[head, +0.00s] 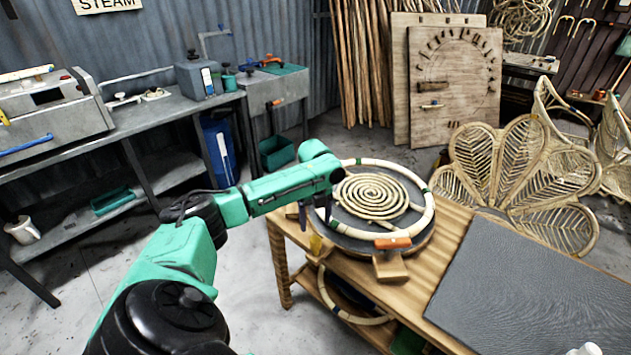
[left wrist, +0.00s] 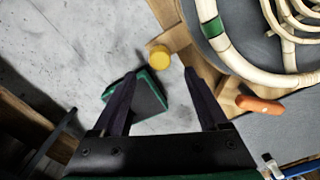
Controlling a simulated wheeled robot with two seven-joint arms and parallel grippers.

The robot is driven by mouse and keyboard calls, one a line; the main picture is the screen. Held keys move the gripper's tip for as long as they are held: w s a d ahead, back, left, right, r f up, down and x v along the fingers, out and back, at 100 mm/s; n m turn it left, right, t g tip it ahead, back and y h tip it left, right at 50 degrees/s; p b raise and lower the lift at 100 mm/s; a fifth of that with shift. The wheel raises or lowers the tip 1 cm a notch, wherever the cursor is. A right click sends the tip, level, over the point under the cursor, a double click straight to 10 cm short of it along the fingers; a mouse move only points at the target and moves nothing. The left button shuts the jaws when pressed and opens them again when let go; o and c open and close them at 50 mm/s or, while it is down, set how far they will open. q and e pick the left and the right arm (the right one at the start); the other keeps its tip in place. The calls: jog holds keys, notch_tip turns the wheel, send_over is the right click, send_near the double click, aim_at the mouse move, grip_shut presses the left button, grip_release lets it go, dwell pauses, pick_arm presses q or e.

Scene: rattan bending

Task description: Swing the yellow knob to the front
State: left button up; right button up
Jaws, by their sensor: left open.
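The yellow knob (left wrist: 159,56) shows in the left wrist view as a small round cap at the edge of the wooden stand. It lies between the lines of my left gripper's fingers (left wrist: 160,75), just past the fingertips, and I see no contact. In the head view a yellow piece (head: 315,243) shows at the left side of the round turntable, just below my left gripper (head: 314,212). The gripper is open and empty, pointing down. The turntable (head: 350,232) bears a pale rattan ring (head: 428,215) and a coiled rattan spiral (head: 372,196). My right gripper is out of view.
An orange-handled clamp on a wooden block (head: 392,262) sits at the turntable's front. A grey mat (head: 530,290) covers the table at right. A workbench (head: 150,115) stands at left. A leaf-shaped rattan chair back (head: 510,170) stands behind the table.

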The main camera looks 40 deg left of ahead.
pick_arm(q)
notch_tip(320, 180, up, 6)
jog(key=shift+b, duration=0.3)
